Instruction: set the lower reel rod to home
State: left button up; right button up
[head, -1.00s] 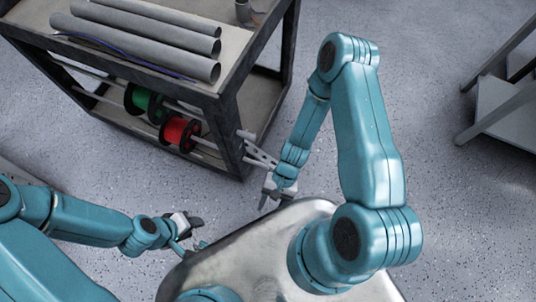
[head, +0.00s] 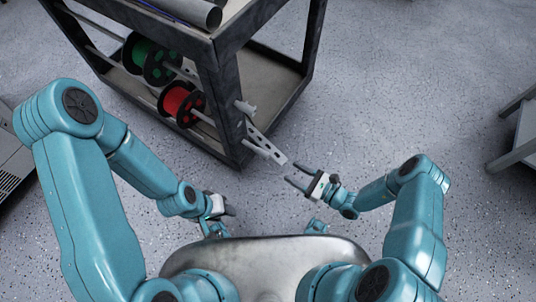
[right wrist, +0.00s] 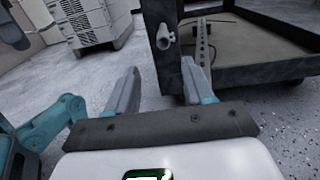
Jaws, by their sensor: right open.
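The lower reel rod (head: 204,117) carries the red reel (head: 182,103) on the side of the dark cart. A perforated bar (head: 264,139) slants out from the cart's corner post, below a pale knob (head: 245,107). In the right wrist view, the bar (right wrist: 201,48) rises behind the right finger, and the knob (right wrist: 165,38) is on the post. My right gripper (head: 294,174) is open and empty, just right of the bar's outer end; its fingers also show in the wrist view (right wrist: 160,72). My left gripper (head: 222,208) is low in front of the cart; its jaws are unclear.
A green reel (head: 150,59) sits on the upper rod. Grey pipes (head: 195,10) lie on the cart top (head: 232,25). A grey table (head: 522,140) stands at the far right. The floor between cart and table is clear.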

aim_at(258, 150)
jog(key=b+x, duration=0.1)
jog(key=x, duration=0.9)
jog(key=b+x, duration=0.1)
jog(key=x, duration=0.4)
jog(key=shift+w+d+f+b, duration=0.1)
jog(key=shift+w+f+b, duration=0.15)
jog(key=shift+w+b, duration=0.1)
jog(key=shift+w+a+r, duration=0.1)
jog(key=shift+w+a, duration=0.3)
jog(key=shift+a, duration=0.1)
